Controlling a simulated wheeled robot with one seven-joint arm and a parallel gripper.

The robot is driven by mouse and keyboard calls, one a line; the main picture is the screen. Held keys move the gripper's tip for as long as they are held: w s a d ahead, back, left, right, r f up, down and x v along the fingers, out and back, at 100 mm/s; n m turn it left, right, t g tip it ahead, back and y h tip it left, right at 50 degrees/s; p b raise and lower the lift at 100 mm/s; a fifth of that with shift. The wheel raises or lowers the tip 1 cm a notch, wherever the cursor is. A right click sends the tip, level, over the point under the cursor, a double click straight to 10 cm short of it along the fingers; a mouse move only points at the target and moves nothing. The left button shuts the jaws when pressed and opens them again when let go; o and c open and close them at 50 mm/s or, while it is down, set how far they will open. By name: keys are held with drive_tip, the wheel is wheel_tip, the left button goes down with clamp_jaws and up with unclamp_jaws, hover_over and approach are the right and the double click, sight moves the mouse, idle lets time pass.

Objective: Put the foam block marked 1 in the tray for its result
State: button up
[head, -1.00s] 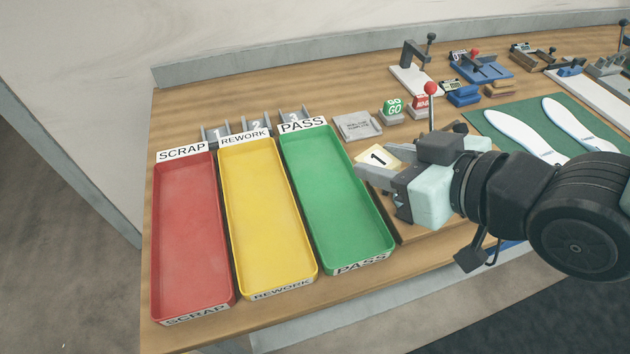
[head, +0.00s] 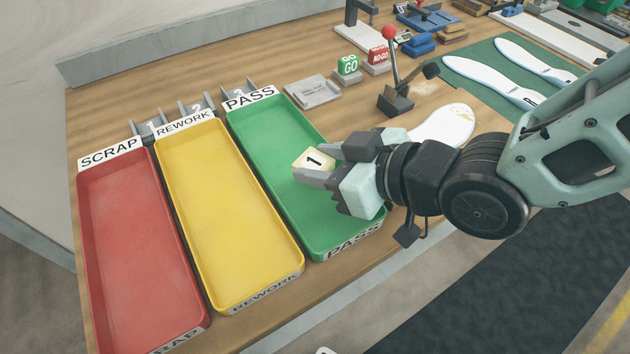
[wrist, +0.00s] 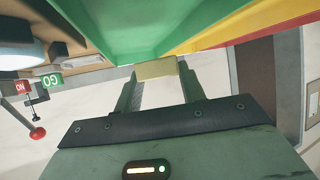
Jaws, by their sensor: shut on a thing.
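The cream foam block marked 1 (head: 314,161) is held between the fingertips of my gripper (head: 322,172), its number facing up in the head view. In the wrist view the block (wrist: 156,69) sits between the two fingers of my gripper (wrist: 157,80). The block is over the right part of the green PASS tray (head: 268,147); its exact height above the tray floor is hard to tell. The yellow REWORK tray (head: 215,210) lies left of the green one, and the red SCRAP tray (head: 135,240) is farthest left. All three trays look empty.
Behind the trays stand grey numbered slots (head: 195,112). A grey plate (head: 312,91), the GO block (head: 348,65), the NO-GO block (head: 379,56) and a red-knobbed lever (head: 392,70) stand behind and right. White insoles (head: 515,75) lie on a green mat.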

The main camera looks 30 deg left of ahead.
sight(322, 198)
drive_tip(key=shift+f, duration=2.7)
